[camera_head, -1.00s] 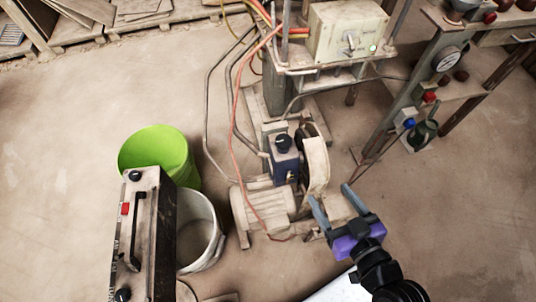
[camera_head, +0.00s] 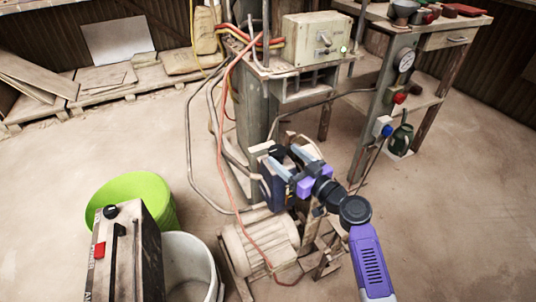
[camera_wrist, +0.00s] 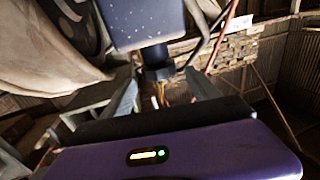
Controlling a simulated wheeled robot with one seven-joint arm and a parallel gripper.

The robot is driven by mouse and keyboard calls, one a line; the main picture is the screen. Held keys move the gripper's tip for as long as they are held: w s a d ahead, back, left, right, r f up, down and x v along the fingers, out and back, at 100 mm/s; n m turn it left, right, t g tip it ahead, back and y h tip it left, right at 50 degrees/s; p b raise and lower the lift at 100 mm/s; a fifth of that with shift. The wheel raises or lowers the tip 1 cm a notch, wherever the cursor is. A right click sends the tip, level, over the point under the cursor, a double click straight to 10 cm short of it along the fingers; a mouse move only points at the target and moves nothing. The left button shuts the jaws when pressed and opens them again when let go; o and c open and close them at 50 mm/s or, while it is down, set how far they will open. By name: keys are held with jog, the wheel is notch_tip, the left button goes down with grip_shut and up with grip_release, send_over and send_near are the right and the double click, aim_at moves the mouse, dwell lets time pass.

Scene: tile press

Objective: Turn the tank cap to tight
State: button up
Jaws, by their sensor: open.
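The tank cap (camera_head: 277,151) is a small black knob on top of the dark blue tank (camera_head: 267,187) of the pump unit. My gripper (camera_head: 287,160) is at the tank top, its two grey fingers pointing at the cap from the right. In the wrist view the tank (camera_wrist: 140,22) hangs at the top, with the dark cap (camera_wrist: 156,55) below it. The fingertips (camera_wrist: 163,78) are apart, one on each side of the cap's line. I cannot tell whether either finger touches it. The fingers hide part of the tank in the head view.
A beige motor (camera_head: 258,245) with an orange cable (camera_head: 222,145) stands beside the tank. A control box (camera_head: 318,38) sits on the stand above. A green bucket (camera_head: 135,187) and a white bucket (camera_head: 205,262) are at left. Open floor lies at right.

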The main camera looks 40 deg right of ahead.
jog(key=shift+w+d, duration=0.15)
jog(key=shift+w, duration=1.65)
jog(key=shift+w+d, duration=0.1)
jog(key=shift+w, duration=1.65)
jog(key=c, duration=1.4)
